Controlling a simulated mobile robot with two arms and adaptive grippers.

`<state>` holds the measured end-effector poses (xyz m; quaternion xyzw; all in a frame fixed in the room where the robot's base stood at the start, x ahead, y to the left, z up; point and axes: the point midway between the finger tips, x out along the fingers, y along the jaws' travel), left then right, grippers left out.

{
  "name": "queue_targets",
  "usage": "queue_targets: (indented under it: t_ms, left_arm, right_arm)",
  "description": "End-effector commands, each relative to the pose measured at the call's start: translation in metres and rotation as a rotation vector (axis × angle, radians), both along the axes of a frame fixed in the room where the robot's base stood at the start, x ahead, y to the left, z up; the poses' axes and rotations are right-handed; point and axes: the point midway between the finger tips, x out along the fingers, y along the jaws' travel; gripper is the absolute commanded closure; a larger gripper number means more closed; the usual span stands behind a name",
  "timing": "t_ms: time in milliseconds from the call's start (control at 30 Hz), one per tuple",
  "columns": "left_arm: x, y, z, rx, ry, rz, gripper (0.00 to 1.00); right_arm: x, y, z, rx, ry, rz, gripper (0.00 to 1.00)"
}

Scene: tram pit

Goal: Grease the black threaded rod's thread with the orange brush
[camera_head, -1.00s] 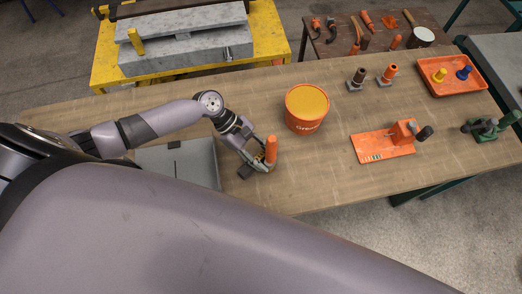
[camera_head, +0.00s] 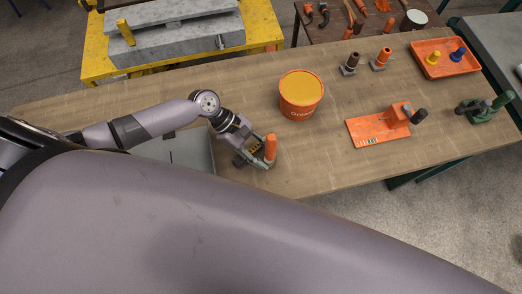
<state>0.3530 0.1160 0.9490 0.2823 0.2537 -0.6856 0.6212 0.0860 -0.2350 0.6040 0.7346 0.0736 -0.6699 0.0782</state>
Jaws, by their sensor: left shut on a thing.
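My left gripper (camera_head: 257,158) is shut on an upright orange handle, which I take for the orange brush (camera_head: 270,147). It is low over the wooden bench, in front of and left of the grease tub. The brush's lower end is hidden by the fingers. The orange grease tub (camera_head: 300,112) has a yellow top. A dark cylinder (camera_head: 419,116) sticks out of an orange block on an orange plate (camera_head: 372,131); it may be the black threaded rod, but no thread can be made out. My right gripper is not in view.
A flat grey plate (camera_head: 178,152) lies left of my gripper. Two small stands hold a brown piece (camera_head: 351,62) and an orange piece (camera_head: 383,57). An orange tray (camera_head: 444,64) and a green clamp (camera_head: 480,107) are at the right. Bench between tub and orange plate is clear.

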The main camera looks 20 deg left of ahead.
Motion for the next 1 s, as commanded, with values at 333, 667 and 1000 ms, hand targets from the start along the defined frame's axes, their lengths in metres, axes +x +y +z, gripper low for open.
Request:
queue_targets:
  t_ms: [333,667,1000]
  left_arm:
    - [0.01,0.012,-0.002,0.009,0.005,-0.001,0.93]
    - [0.023,0.022,0.001,0.006,0.003,0.001,0.93]
    - [0.035,0.03,0.0,0.003,0.002,0.001,0.93]
  right_arm:
    - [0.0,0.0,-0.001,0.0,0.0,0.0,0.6]
    - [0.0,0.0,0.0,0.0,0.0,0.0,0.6]
    - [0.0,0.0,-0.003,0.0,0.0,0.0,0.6]
